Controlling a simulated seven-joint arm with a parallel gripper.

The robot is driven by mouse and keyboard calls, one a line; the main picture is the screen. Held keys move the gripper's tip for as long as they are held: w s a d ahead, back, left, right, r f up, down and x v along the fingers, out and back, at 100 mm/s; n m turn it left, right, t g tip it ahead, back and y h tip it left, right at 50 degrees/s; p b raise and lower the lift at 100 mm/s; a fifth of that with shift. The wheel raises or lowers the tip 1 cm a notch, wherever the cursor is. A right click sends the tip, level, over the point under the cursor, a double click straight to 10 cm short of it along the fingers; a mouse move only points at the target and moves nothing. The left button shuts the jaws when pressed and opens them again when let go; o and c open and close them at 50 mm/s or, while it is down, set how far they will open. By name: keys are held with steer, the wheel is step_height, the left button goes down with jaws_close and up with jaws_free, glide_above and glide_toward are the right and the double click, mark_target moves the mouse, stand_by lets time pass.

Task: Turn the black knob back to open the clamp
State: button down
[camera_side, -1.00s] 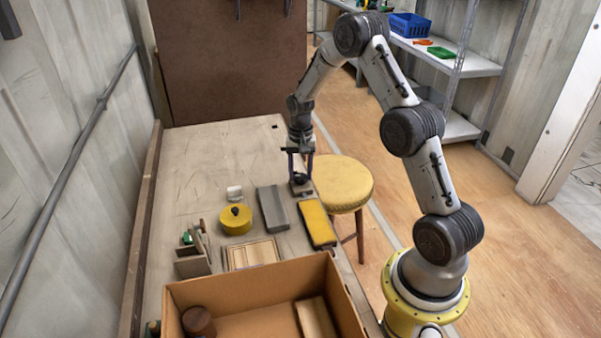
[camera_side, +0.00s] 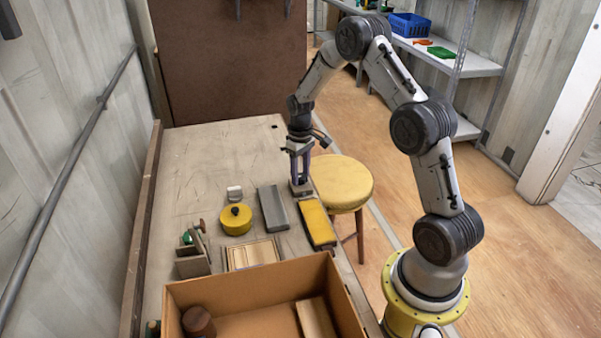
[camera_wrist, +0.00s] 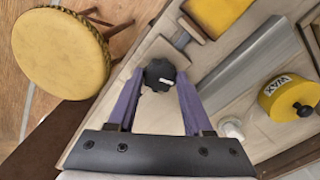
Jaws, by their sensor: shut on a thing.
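The black knob (camera_wrist: 160,74) shows in the wrist view between the fingertips of my gripper (camera_wrist: 158,80). It is a dark lobed knob with a small white mark. My gripper's purple fingers are shut on it, one on each side. In the side view my gripper (camera_side: 299,172) points straight down at the clamp (camera_side: 301,188), a small grey block at the right edge of the bench. The fingers mostly hide the knob there. The clamp's jaw and any gap in it are too small or hidden to judge.
A grey bar (camera_side: 273,208) and a yellow-topped block (camera_side: 317,222) lie close to the clamp. A yellow wax tin (camera_side: 235,222) stands further left. A round yellow stool (camera_side: 342,183) stands beside the bench. A cardboard box (camera_side: 255,290) is in front. The bench's far part is clear.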

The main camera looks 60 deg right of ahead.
mark_target(300, 176)
steer(key=n, duration=0.6)
steer(key=shift+r, duration=0.1)
steer(key=n, duration=0.6)
steer(key=shift+n, duration=0.4)
steer(key=shift+w, duration=0.1)
steer(key=shift+c, duration=1.5)
jaws_free()
step_height(300, 176, up, 14)
steer(key=shift+a, duration=0.1)
